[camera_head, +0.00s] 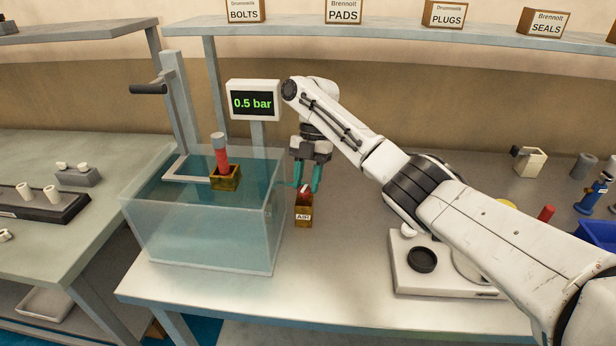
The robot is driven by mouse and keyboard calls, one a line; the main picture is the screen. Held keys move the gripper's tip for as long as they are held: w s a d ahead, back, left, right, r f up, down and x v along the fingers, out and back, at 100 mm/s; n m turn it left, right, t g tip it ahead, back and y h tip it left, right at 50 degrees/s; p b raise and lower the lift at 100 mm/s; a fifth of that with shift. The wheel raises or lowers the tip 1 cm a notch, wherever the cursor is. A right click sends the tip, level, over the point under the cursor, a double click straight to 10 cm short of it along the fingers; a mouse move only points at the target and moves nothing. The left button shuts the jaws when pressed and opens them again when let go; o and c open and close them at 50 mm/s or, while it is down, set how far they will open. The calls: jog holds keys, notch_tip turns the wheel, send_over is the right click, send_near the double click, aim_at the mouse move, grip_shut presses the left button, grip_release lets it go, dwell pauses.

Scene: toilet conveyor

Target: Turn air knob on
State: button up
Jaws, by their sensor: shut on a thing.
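The air knob (305,190) is a small red piece with a white mark, on top of a brass block labelled AIR (304,215) that stands on the bench right of the water tank. My gripper (307,186) points down from above, its teal fingers shut on the knob and partly hiding it. A display (252,103) behind the tank reads 0.5 bar in green. The clear tank (200,235) holds water. A red part with a grey top (221,155) stands upright in a brass holder (225,178) at the tank.
A grey lever stand (178,110) with a black handle rises behind the tank. A white fixture with a black ring (421,260) sits on the bench to the right, under my arm. A blue bin (598,234) is at far right. Labelled boxes line the shelf (400,33) above.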

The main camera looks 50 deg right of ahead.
jog(key=shift+n, duration=0.6)
jog(key=shift+w+g, duration=0.1)
jog(key=shift+g, duration=0.2)
jog(key=shift+a, duration=0.1)
jog(key=o, duration=1)
